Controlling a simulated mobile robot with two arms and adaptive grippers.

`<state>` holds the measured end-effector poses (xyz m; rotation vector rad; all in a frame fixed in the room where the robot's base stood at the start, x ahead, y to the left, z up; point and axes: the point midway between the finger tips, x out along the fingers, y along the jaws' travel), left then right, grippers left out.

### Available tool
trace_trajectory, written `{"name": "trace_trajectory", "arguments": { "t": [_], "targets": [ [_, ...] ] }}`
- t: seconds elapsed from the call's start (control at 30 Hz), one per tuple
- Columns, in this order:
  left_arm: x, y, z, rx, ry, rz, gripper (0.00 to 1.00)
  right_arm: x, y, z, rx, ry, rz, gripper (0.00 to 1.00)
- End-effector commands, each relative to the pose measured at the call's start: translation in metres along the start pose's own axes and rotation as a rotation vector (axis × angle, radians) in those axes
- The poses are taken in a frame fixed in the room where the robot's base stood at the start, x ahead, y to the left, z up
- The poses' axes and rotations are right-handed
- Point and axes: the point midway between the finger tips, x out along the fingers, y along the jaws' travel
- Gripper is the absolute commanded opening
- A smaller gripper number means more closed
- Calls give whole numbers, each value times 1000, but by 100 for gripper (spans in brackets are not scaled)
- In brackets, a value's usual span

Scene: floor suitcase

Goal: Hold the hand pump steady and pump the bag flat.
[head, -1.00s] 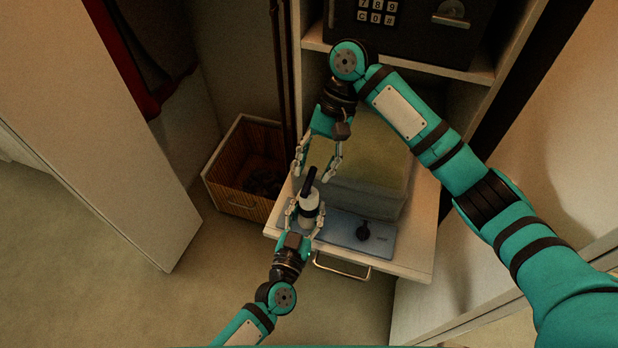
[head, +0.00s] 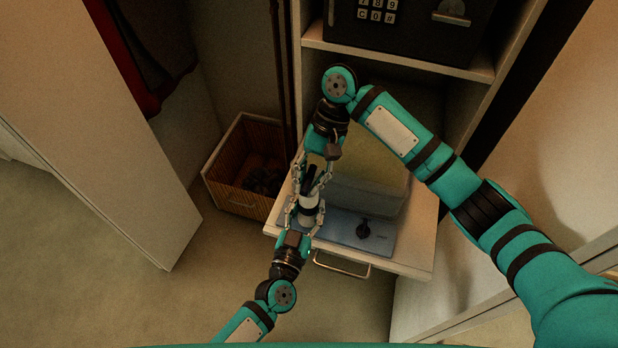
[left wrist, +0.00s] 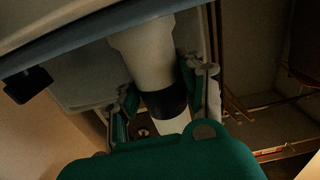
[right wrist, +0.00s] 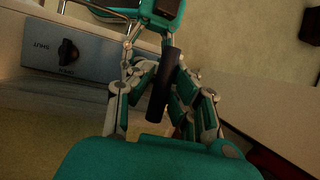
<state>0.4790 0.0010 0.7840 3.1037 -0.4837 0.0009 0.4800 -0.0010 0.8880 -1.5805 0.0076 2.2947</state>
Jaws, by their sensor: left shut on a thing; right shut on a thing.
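The hand pump (head: 309,203) has a white body and a dark handle, and stands upright at the front left of a pull-out shelf. My left gripper (head: 305,209) is shut around the white body, which also shows with a black band between its fingers in the left wrist view (left wrist: 152,60). My right gripper (head: 315,182) is above it, shut on the dark handle (right wrist: 164,85). The bag (head: 368,182) is a pale greenish block behind the pump, partly hidden by my right arm and dim in the shade.
A blue-grey plate (head: 343,228) with a black knob (head: 363,230) lies beside the pump; the right wrist view shows lettering on it. A wooden bin (head: 228,190) stands left of the shelf (head: 415,245). A safe (head: 415,25) sits above. Floor at the left front is clear.

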Motion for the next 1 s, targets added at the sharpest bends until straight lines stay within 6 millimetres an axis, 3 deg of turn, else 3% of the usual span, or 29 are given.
{"name": "trace_trajectory", "arguments": {
  "t": [0.43, 0.73, 1.0],
  "targets": [
    [-1, 3, 0, 0, -2, 7, 0, -3, -3, 1, -6, 3, -9, 0],
    [-1, 4, 1, -1, -4, 9, 0, -40, -12, 16, -10, 5, -14, 0],
    [-2, 5, 2, 1, -6, 11, 0, -42, -12, 16, -10, 5, -14, 0]
  ]
}}
